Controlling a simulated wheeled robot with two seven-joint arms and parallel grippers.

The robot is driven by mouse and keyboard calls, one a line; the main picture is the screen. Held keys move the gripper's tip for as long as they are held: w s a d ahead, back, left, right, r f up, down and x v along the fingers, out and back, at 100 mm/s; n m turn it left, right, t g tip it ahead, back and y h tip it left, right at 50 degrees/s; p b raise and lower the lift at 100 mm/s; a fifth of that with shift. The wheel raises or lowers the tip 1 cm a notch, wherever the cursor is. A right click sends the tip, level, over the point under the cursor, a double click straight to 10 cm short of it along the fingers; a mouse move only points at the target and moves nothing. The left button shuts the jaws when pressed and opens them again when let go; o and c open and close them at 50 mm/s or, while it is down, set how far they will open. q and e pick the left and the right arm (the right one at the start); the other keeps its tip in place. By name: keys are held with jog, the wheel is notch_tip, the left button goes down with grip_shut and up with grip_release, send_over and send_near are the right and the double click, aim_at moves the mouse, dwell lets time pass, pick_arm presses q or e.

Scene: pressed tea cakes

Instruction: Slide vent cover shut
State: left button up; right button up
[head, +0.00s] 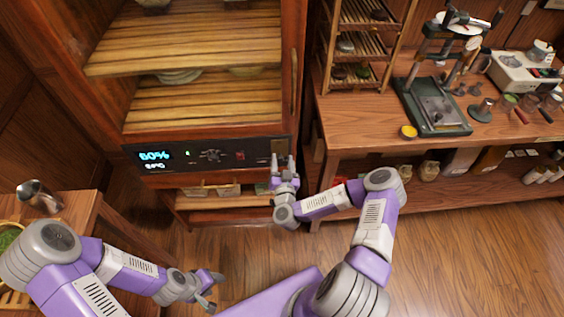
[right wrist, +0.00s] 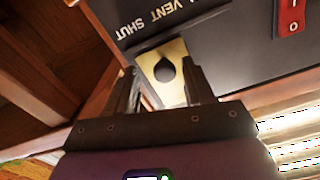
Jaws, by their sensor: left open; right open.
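The vent cover is a small brass plate (right wrist: 176,90) with a dark drop-shaped spot, a knob or a hole, I cannot tell which. In the head view the brass plate (head: 278,146) is at the panel's right end. My right gripper (head: 283,163) is right in front of it, open, and in the right wrist view its fingers (right wrist: 162,78) stand either side of the dark spot. I cannot tell whether they touch the plate. My left gripper (head: 212,290) is open and empty, low over the floor.
The wooden cabinet (head: 116,104) has slatted shelves above the panel and a lower shelf below it. A red switch (right wrist: 291,14) is on the panel. A workbench (head: 350,120) with a press (head: 432,105) stands right. A side table (head: 85,212) stands left. Floor between is clear.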

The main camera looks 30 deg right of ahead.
jog(key=shift+a, duration=0.1)
jog(key=p+v, duration=0.1)
jog(key=v, duration=0.6)
jog(key=shift+s, duration=0.35)
jog(key=s+a+f+n+g+y, duration=0.2)
jog(key=a+f+n+g+y, duration=0.15)
jog(key=a+y, duration=0.3)
jog(key=s+a+f+n+g+y, duration=0.1)
jog(key=a+f+n+g+y, duration=0.2)
jog(key=a+f+y, duration=0.35)
jog(key=s+a+m+g+h, duration=0.1)
jog(key=s+m+g, duration=0.1)
jog(key=s+g, duration=0.7)
jog(key=s, duration=0.5)
jog(key=shift+s+a+f+g+h, duration=0.2)
jog(key=shift+a+f+g+h, duration=0.1)
jog(key=shift+g+h, duration=0.1)
